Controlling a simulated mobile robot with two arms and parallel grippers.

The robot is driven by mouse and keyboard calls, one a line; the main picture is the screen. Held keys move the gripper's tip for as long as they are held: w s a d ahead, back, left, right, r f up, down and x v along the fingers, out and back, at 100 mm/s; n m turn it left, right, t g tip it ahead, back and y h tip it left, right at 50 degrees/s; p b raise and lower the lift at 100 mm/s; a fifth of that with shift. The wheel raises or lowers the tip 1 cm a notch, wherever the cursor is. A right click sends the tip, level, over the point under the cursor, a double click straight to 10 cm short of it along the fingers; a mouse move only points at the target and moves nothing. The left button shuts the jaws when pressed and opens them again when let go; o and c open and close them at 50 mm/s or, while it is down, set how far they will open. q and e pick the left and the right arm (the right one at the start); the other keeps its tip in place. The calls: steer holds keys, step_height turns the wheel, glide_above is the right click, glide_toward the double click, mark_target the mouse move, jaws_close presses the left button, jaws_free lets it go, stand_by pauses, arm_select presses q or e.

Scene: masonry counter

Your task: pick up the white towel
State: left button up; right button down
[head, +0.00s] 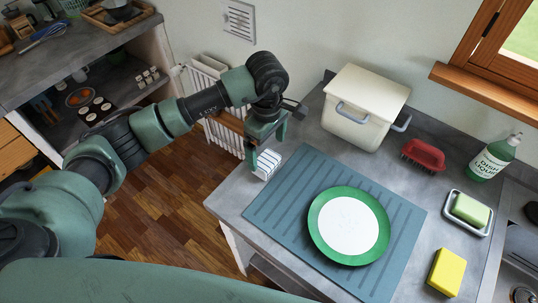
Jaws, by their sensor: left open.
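A small white folded cloth with dark stripes, which looks like the white towel (267,165), lies at the left end of the grey counter, by the edge of the blue ribbed mat. My left gripper (265,143) is open and points down just above and behind it. Its fingers look apart from the towel, though the exact gap is hard to tell. The jaws hold nothing that I can see. My right gripper is not in view.
A green-rimmed white plate (349,226) lies on the blue mat (285,200). Behind are a cream bin (366,100) and red brush (423,155). Right are a dish-liquid bottle (493,158), a soap dish (466,213) and yellow sponge (446,271). A white rack (190,80) stands left.

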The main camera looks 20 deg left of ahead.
mark_target(266, 159)
arm_select(q)
steer(key=shift+s+f+p, duration=0.5)
steer(key=shift+f+p, duration=0.1)
steer(key=shift+f, duration=0.05)
steer(key=shift+w+f+p, duration=0.1)
steer(key=shift+f+p, duration=0.45)
steer(key=shift+f, duration=0.1)
steer(key=f, duration=0.1)
steer(key=f+p, duration=0.1)
steer(key=shift+w+f, duration=0.4)
steer(key=shift+a+f, duration=0.1)
steer(key=shift+f, duration=0.35)
steer(key=c, duration=1.5)
steer(key=shift+o, duration=0.2)
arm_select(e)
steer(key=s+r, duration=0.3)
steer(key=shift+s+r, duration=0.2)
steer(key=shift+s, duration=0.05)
arm_select(q)
steer(key=shift+r, duration=0.1)
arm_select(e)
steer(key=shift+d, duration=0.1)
